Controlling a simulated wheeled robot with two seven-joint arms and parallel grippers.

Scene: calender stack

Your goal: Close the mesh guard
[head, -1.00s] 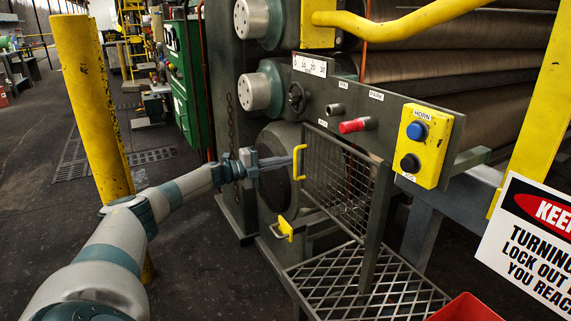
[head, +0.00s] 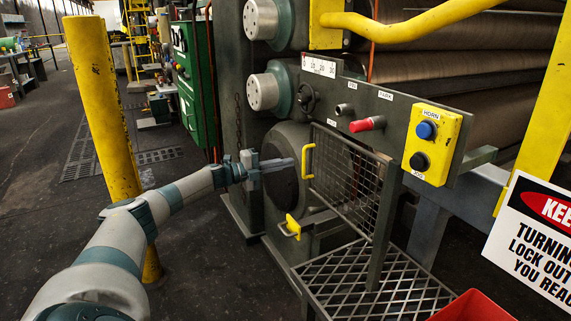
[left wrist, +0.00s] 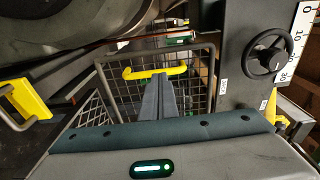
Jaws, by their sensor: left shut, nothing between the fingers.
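The mesh guard (head: 350,185) is a grey wire panel in a metal frame on the machine's front. It stands swung out at an angle, its right edge at a grey post. A yellow handle (head: 309,161) is on its left edge. My left gripper (head: 291,162) is shut and empty, its tips just left of the handle in the head view. In the left wrist view, the shut fingers (left wrist: 158,98) point at the yellow handle (left wrist: 155,72), with the mesh (left wrist: 203,80) behind. I cannot tell whether they touch. My right gripper is out of view.
A yellow latch-like handle (head: 291,226) sits lower on the machine. The control panel (head: 375,110) with a red knob and yellow button box (head: 432,145) is above the guard. A grating step (head: 370,285), red bin (head: 475,308) and yellow post (head: 105,115) stand around.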

